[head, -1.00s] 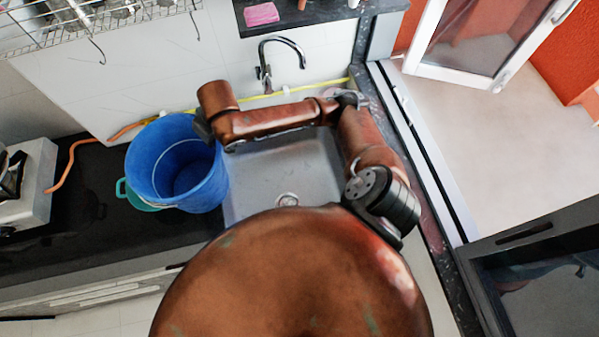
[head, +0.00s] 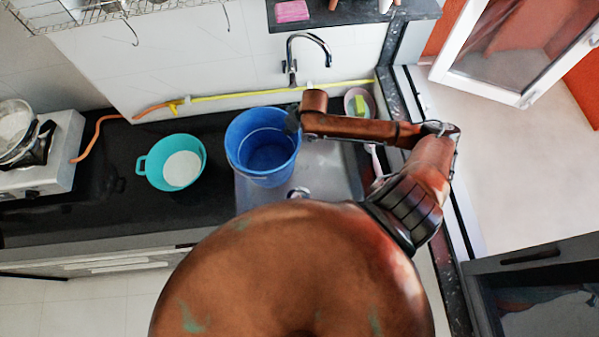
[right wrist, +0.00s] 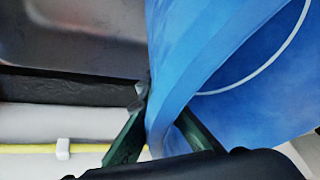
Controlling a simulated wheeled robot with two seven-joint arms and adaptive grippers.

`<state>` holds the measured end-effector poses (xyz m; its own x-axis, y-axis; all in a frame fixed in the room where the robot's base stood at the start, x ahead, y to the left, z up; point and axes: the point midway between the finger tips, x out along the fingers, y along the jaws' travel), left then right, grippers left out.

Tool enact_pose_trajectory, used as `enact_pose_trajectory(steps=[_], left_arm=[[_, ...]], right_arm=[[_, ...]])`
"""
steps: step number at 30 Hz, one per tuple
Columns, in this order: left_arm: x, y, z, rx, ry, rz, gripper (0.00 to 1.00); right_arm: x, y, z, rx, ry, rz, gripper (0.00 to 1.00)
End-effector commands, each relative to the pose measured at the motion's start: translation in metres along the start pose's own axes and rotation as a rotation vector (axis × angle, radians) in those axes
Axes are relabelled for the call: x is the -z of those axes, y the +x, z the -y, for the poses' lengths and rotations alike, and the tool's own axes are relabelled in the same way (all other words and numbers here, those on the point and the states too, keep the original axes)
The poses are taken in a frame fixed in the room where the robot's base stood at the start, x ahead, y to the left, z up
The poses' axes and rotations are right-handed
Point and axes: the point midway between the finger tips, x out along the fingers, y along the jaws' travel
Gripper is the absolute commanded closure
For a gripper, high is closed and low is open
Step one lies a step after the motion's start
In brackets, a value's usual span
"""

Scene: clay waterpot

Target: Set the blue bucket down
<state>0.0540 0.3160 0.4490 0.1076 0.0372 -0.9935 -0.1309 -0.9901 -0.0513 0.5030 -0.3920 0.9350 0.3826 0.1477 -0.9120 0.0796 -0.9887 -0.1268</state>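The blue bucket (head: 262,165) is upright or nearly so, over the left back part of the sink (head: 325,180) in the head view. It looks empty and has a thin wire handle. My right gripper (head: 292,124) is at the bucket's right rim. In the right wrist view the bucket wall (right wrist: 225,60) passes between the two dark green fingers (right wrist: 165,125), which close on it from both sides. Whether the bucket's base touches the sink or hangs above it is hidden. My left gripper is in no view.
A turquoise pot (head: 150,172) with a whitish content stands on the black counter (head: 95,215), left of the bucket. A stove (head: 40,165) with a pan is at far left. The faucet (head: 308,45) rises behind the sink. A small dish with a sponge (head: 359,102) is at the back right.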

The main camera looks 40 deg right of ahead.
Motion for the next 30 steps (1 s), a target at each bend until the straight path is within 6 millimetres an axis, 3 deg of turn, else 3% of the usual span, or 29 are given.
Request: enact_pose_trajectory(steps=[1,9,16,24,30], left_arm=[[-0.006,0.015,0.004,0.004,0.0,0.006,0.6],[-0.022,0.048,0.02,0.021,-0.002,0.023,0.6],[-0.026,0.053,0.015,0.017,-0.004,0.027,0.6],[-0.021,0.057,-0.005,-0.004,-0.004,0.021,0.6],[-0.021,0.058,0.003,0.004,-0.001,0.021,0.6]], right_arm=[[-0.007,0.018,-0.003,0.002,0.001,-0.001,1.0],[-0.027,0.062,-0.017,0.008,0.003,0.003,1.0],[-0.039,0.087,-0.019,0.009,0.004,0.006,1.0],[-0.051,0.12,-0.02,0.004,0.002,0.003,1.0],[-0.058,0.135,-0.023,0.006,0.002,0.004,1.0]])
